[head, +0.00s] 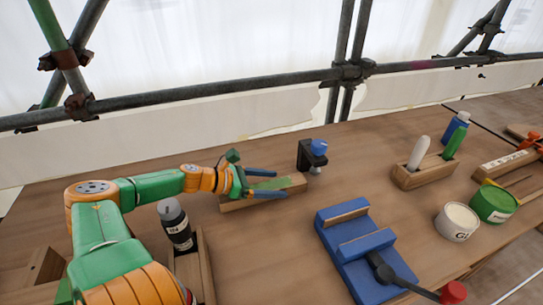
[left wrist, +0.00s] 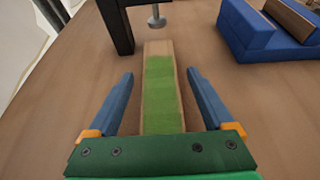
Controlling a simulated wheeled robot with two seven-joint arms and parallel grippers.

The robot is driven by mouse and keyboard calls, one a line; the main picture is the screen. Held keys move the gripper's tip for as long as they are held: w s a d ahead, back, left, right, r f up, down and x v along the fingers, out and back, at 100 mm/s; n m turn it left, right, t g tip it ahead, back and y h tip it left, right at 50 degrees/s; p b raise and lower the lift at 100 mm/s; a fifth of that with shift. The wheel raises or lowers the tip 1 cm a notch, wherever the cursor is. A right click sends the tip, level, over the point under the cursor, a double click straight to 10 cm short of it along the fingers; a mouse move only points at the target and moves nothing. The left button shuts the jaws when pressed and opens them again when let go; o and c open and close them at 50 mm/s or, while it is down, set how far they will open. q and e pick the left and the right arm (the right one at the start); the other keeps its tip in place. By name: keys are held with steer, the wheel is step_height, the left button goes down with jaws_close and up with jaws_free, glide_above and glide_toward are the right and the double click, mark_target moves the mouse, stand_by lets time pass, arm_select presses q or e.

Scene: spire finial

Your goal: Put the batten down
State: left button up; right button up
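The batten (head: 298,184) is a wooden strip with a green patch on its upper face. It appears to lie flat on the bench, left of the middle in the head view. My left gripper (head: 281,182) is over it with both blue fingers spread. In the left wrist view the batten (left wrist: 159,100) runs lengthwise between the fingers of the left gripper (left wrist: 159,72), with a clear gap on each side. Its near end is hidden behind the gripper's body. My right gripper is not in view.
A black clamp (head: 304,157) with a blue knob stands just beyond the batten's far end. A blue vise (head: 350,255) is to the right. A dark bottle (head: 175,222) stands near my left arm. Tins (head: 457,222) and a wooden holder (head: 424,176) are farther right.

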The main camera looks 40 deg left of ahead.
arm_select(q)
steer(key=shift+r, duration=0.15)
steer(key=p+v, duration=0.2)
steer(key=p, duration=0.1)
steer(key=r+p+v, duration=0.1)
steer(key=p+v, duration=0.1)
steer(key=p, duration=0.1)
steer(key=shift+s+a, duration=0.1)
steer(key=shift+a, duration=0.05)
steer(key=v, duration=0.2)
steer(key=p+v, duration=0.1)
steer(key=v, duration=0.1)
steer(key=p+v, duration=0.1)
steer(key=v, duration=0.2)
steer(key=shift+s+f, duration=0.15)
steer(key=shift+f, duration=0.2)
steer(key=shift+s+a, duration=0.15)
